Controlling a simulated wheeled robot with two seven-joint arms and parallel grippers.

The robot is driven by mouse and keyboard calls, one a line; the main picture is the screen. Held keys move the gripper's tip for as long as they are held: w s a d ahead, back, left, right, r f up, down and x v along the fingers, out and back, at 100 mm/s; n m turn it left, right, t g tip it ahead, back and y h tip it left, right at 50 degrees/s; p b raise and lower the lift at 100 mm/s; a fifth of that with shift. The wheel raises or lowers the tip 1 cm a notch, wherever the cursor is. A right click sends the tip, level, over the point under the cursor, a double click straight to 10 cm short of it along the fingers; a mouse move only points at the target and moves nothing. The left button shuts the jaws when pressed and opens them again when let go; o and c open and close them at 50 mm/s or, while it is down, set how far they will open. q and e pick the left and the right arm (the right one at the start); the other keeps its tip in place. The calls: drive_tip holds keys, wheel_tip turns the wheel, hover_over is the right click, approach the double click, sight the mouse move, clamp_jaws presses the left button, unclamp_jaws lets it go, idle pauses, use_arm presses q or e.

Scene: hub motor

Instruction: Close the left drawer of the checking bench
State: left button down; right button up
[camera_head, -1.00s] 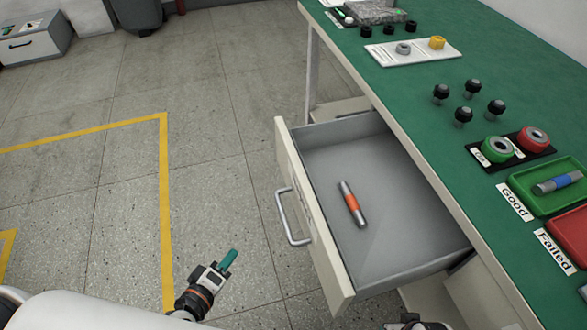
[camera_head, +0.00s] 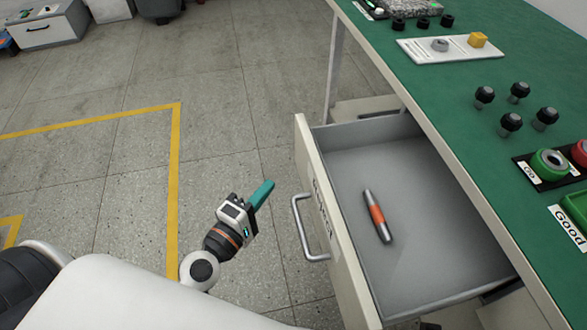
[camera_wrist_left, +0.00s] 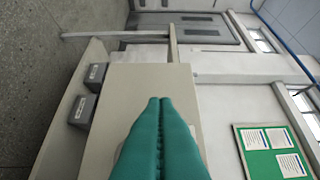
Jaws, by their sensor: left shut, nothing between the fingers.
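The left drawer (camera_head: 342,238) of the checking bench (camera_head: 455,140) stands pulled out, its grey inside visible. Its pale front carries a metal handle (camera_head: 302,235) and dark lettering. A grey rod with an orange band (camera_head: 376,214) lies on the drawer floor. My left gripper (camera_head: 265,188) is to the left of the drawer front, apart from the handle, with its teal fingers together and empty. The shut fingers (camera_wrist_left: 160,135) also show in the left wrist view, in front of a pale surface that I cannot identify for certain. My right gripper is not clearly seen.
The green bench top holds several black-capped parts (camera_head: 510,123), a white card (camera_head: 450,48) and a green ring (camera_head: 549,164). A grey cabinet (camera_head: 45,27) stands at the far left. Open floor with yellow lines (camera_head: 176,150) lies left of the drawer.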

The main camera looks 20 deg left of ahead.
sight(304, 162)
use_arm(q)
drive_tip(key=w+d, duration=0.1)
drive_tip(key=w, duration=0.1)
drive_tip(key=w+d, duration=0.1)
drive_tip(key=w, duration=0.1)
drive_tip(key=w+d+p, duration=0.1)
drive_tip(key=shift+w+d, duration=0.15)
drive_tip(key=shift+w, duration=0.25)
drive_tip(key=shift+w+d, duration=0.25)
drive_tip(key=shift+d, duration=0.15)
use_arm(e)
drive_tip(key=f, duration=0.5)
drive_tip(key=shift+s+f, duration=0.3)
